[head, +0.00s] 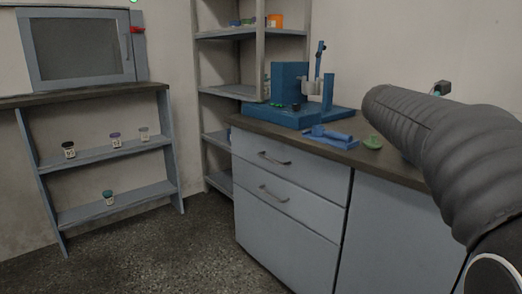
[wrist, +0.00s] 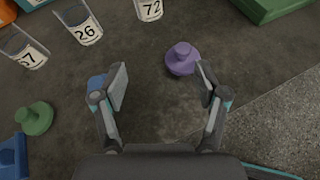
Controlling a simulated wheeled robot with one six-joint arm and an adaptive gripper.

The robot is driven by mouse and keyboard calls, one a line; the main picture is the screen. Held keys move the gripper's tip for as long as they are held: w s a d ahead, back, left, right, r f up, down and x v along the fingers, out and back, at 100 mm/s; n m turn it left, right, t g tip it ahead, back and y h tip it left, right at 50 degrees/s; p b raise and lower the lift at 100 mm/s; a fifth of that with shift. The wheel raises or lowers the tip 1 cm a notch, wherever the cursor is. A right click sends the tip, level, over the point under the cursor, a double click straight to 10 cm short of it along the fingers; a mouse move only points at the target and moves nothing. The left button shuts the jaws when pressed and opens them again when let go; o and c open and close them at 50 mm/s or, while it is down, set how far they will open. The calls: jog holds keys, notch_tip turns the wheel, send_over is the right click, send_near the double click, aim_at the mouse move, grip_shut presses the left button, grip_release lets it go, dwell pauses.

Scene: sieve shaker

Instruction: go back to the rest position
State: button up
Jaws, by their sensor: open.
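My gripper (wrist: 160,88) is open and empty in the wrist view, above a dark worktop (wrist: 150,60). A purple stopper-like piece (wrist: 182,58) lies on the worktop just beyond the right fingertip, apart from the fingers as far as I can tell. In the head view my arm reaches in from the right over the counter (head: 395,170); the gripper itself is not visible there.
In the wrist view, labelled glass jars, 67 (wrist: 22,48), 26 (wrist: 80,24) and 72 (wrist: 148,9), stand along the top. A green stopper (wrist: 33,118) lies left.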

jog(key=s+a+f+m+y+p, duration=0.1)
jog(key=s+a+f+m+y, duration=0.5)
jog(key=s+a+f+m, duration=0.4)
jog(key=s+a+f+m+t+y+p, duration=0.1)
jog(key=s+a+f+m+y, duration=0.5)
jog(key=s+a, duration=0.9)
notch_tip(320, 180, down, 4)
jog(key=m+p, duration=0.1)
jog(key=m, duration=0.3)
jog(key=shift+r, duration=0.1)
